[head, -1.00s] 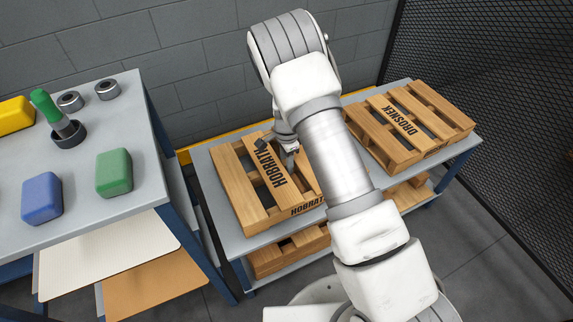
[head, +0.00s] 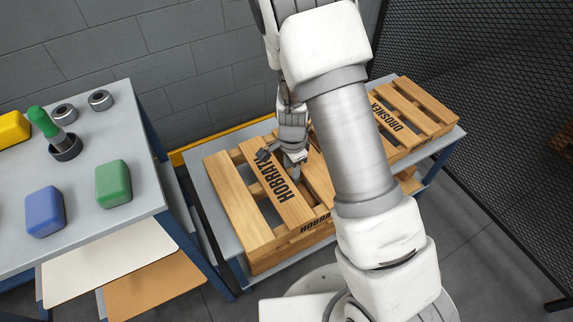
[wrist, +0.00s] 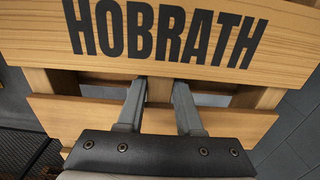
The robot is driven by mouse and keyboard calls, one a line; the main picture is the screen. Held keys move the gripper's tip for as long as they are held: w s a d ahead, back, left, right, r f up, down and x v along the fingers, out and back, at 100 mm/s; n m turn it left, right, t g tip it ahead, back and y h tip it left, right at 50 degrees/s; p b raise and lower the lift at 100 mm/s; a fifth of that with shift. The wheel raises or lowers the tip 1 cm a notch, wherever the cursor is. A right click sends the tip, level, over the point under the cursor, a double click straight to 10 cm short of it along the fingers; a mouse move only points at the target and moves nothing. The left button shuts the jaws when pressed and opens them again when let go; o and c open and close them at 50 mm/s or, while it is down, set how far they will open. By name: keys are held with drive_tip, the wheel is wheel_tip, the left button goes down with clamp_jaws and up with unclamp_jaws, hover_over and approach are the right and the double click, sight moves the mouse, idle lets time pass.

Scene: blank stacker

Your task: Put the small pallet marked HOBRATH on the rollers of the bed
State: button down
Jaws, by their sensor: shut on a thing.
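My arm covers the pallet's right part in the head view. The roller bed is not in view.
A DROSNEK pallet (head: 425,108) lies on the bench to the right. A blue-legged table (head: 90,165) at left holds blue, green and yellow blocks, metal rings and a green-handled tool. A dark mesh fence (head: 490,120) stands at right, a block wall behind.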

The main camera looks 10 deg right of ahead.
drive_tip(key=shift+s+d+r, duration=0.2)
drive_tip(key=shift+s+r, duration=0.1)
drive_tip(key=shift+r, duration=0.25)
drive_tip(key=shift+d+r+n+p, duration=0.15)
drive_tip(key=shift+r+n+p, duration=0.2)
drive_tip(key=shift+p, duration=0.25)
drive_tip(key=d+r+n+p, duration=0.1)
drive_tip(key=r+n+p, duration=0.1)
drive_tip(key=n+p, duration=0.1)
drive_tip(key=d+r+n+p, duration=0.2)
drive_tip(key=n+p, duration=0.1)
drive_tip(key=d+r+n+p, duration=0.2)
drive_tip(key=n+p, duration=0.1)
drive_tip(key=shift+s+d+r+p, duration=0.1)
drive_tip(key=shift+s+r+p, duration=0.2)
drive_tip(key=shift+r+p, duration=0.1)
drive_tip(key=n+p, duration=0.1)
drive_tip(key=s+d+n+p, duration=0.1)
drive_tip(key=n+p, duration=0.1)
drive_tip(key=shift+s+d+r, duration=0.15)
drive_tip(key=shift+s+r, duration=0.1)
drive_tip(key=shift+r, duration=0.1)
drive_tip(key=shift+s+d+p, duration=0.15)
drive_tip(key=shift+s+p, duration=0.05)
drive_tip(key=shift+p, duration=0.35)
drive_tip(key=shift+d+n, duration=0.1)
drive_tip(key=shift+n, duration=0.15)
drive_tip(key=shift+d, duration=0.1)
